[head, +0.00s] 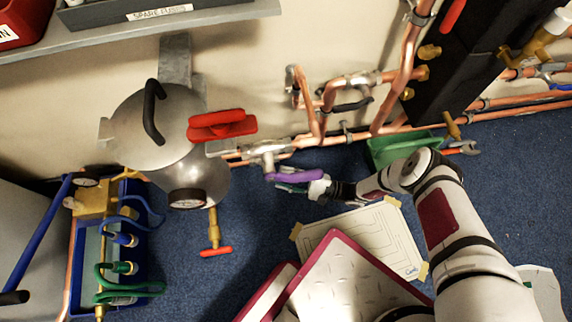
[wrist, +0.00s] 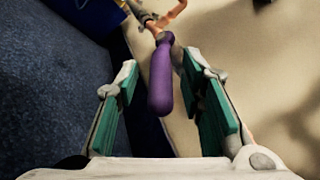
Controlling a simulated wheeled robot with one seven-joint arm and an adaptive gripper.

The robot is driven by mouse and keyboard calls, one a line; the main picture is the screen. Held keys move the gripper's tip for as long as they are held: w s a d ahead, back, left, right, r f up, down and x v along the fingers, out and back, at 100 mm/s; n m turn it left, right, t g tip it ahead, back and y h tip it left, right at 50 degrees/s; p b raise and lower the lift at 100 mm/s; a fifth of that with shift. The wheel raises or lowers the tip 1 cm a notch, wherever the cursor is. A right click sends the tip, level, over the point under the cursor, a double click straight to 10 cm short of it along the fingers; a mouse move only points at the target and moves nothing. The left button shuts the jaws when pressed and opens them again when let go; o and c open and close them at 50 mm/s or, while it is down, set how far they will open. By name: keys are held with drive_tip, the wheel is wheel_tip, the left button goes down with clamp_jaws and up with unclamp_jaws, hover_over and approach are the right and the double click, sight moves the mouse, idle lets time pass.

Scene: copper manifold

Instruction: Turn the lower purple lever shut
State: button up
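The purple lever (head: 294,175) sits on a grey valve body (head: 265,150) on the lower copper pipe, right of the steel tank. In the wrist view the purple lever (wrist: 161,80) points toward me between the two green-padded fingers of my gripper (wrist: 160,105). The fingers are apart, with a gap on both sides of the lever. In the head view my gripper (head: 292,188) is low beside the lever's free end. Whether a finger touches the lever cannot be told there.
A steel tank (head: 150,130) with a red handle (head: 222,125) stands left. Copper pipes (head: 330,120) run along the wall above. A green bin (head: 385,150) lies behind my arm. A taped paper sheet (head: 370,235) and a pink-edged white panel (head: 350,285) are on or above the blue floor.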

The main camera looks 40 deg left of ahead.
drive_tip(key=shift+r, duration=0.1)
wheel_tip(320, 180, up, 10)
drive_tip(key=shift+f, duration=0.1)
idle(0.6)
idle(0.6)
